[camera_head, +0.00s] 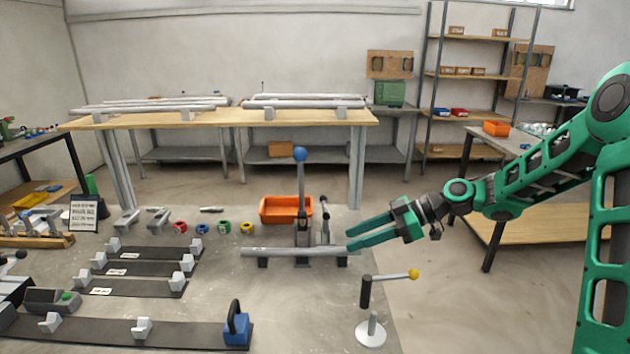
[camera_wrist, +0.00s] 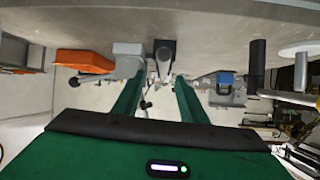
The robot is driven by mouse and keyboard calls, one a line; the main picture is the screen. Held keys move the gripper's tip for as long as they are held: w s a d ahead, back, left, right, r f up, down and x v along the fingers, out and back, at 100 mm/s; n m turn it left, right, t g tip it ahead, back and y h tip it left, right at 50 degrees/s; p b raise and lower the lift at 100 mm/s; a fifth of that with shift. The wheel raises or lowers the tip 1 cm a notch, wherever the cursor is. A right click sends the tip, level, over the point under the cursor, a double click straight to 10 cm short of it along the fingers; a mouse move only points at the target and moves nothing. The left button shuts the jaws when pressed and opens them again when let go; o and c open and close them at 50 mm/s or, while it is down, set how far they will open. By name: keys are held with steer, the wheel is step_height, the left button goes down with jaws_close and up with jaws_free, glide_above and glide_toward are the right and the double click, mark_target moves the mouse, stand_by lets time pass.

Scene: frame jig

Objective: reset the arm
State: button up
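My green arm reaches in from the right of the head view. My gripper (camera_head: 350,236) points left, its two long green fingers spread apart with nothing seen held between them. The fingertips are near the right end of a grey tube (camera_head: 278,251), which lies level on low dark supports at a clamp with a blue-knobbed lever (camera_head: 300,155). I cannot tell from this view whether a finger touches the tube. In the wrist view the fingers (camera_wrist: 155,82) are also apart, with a grey rounded part (camera_wrist: 164,62) beyond and between the tips.
A post stand with a yellow-tipped handle (camera_head: 372,328) stands just in front of my gripper. An orange bin (camera_head: 287,209) is behind the clamp. Dark jig strips with light blocks (camera_head: 150,266) lie to the left. A wooden-topped bench (camera_head: 215,119) with tubes is at the back.

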steer(key=s+d+f+m+h, duration=0.1)
steer(key=s+d+m+h, duration=0.95)
steer(key=s+d, duration=0.5)
steer(key=s+d+r+m+h, duration=0.1)
steer(key=s+d+m, duration=0.4)
steer(key=s, duration=0.5)
steer(key=s+d+r+m+g+h, duration=0.1)
steer(key=s+d+m, duration=0.5)
steer(key=s, duration=0.4)
steer(key=shift+s+r+m+g, duration=0.2)
steer(key=shift+m+g, duration=0.1)
steer(key=shift+m, duration=0.25)
steer(key=shift+w, duration=0.15)
steer(key=shift+w+f, duration=0.25)
steer(key=shift+w, duration=0.3)
